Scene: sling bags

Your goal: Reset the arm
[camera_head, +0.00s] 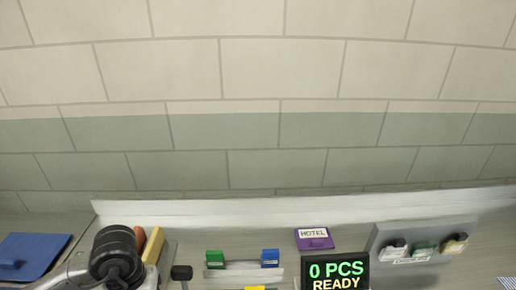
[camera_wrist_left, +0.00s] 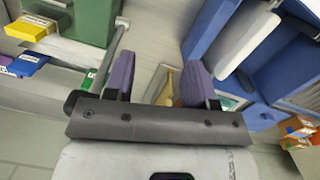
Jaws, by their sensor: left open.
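My left gripper (camera_wrist_left: 157,74) shows in the left wrist view with its two purple-grey fingers spread apart and nothing visible held between them. A yellowish object lies beyond the gap, with no contact that I can make out. In the head view, my left arm enters at the lower left and ends in a dark rounded wrist part; its fingers cannot be made out there. My right arm and gripper are not in view.
In the head view, a blue flat item (camera_head: 33,256) lies far left. A green block (camera_head: 214,259), blue block (camera_head: 270,257), purple HOTEL item (camera_head: 314,238), black display (camera_head: 336,271) reading "0 PCS READY" and grey panel (camera_head: 430,232) stand rightward. The left wrist view shows blue structures (camera_wrist_left: 283,70) at right.

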